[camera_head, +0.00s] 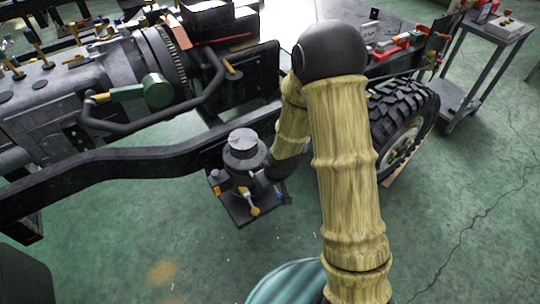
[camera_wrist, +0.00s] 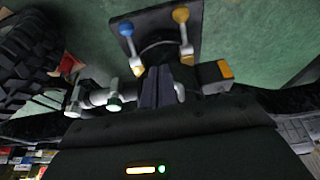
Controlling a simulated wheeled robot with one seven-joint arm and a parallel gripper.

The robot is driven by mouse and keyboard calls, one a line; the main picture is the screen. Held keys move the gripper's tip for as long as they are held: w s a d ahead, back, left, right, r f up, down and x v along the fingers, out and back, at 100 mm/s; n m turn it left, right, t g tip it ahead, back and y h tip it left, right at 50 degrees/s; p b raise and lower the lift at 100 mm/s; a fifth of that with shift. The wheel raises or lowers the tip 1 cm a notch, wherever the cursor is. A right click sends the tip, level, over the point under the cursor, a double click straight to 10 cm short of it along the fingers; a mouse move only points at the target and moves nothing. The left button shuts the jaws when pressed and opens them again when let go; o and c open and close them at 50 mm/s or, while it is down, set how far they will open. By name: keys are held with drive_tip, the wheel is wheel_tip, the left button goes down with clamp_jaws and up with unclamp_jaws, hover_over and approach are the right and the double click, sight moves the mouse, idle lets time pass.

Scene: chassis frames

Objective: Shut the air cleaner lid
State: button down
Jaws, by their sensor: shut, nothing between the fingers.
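The air cleaner is most likely the black round canister (camera_head: 240,165) hung on the chassis rail, with a round cap (camera_head: 243,141) on top. Below it, a dark square plate (camera_head: 243,210) carries levers with blue, yellow and orange ends. Whether the lid is fully seated cannot be told. In the wrist view, the plate (camera_wrist: 199,42) shows with a blue-ended lever (camera_wrist: 127,29) and a yellow-ended lever (camera_wrist: 181,16). My gripper (camera_wrist: 158,72) is shut and empty, its fingers reaching over the canister. Contact cannot be told. In the head view my wrist is right beside the canister, its fingers hidden.
A black chassis rail (camera_head: 130,165) runs beside the canister. A gearbox (camera_head: 90,85) lies at the left. A tyre (camera_head: 405,110) stands right of my arm, and a grey cart (camera_head: 490,30) farther back. The green floor in front is clear.

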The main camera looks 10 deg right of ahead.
drive_tip(key=s+d+r+p, duration=0.4)
drive_tip(key=s+p, duration=0.4)
drive_tip(key=p, duration=0.3)
drive_tip(key=shift+r, duration=0.4)
drive_tip(key=shift+p, duration=0.7)
drive_tip(key=p, duration=0.2)
drive_tip(key=s+p, duration=0.1)
drive_tip(key=p, duration=0.1)
drive_tip(key=shift+s+d+f, duration=0.15)
drive_tip(key=shift+s+d, duration=0.15)
drive_tip(key=shift+d, duration=0.1)
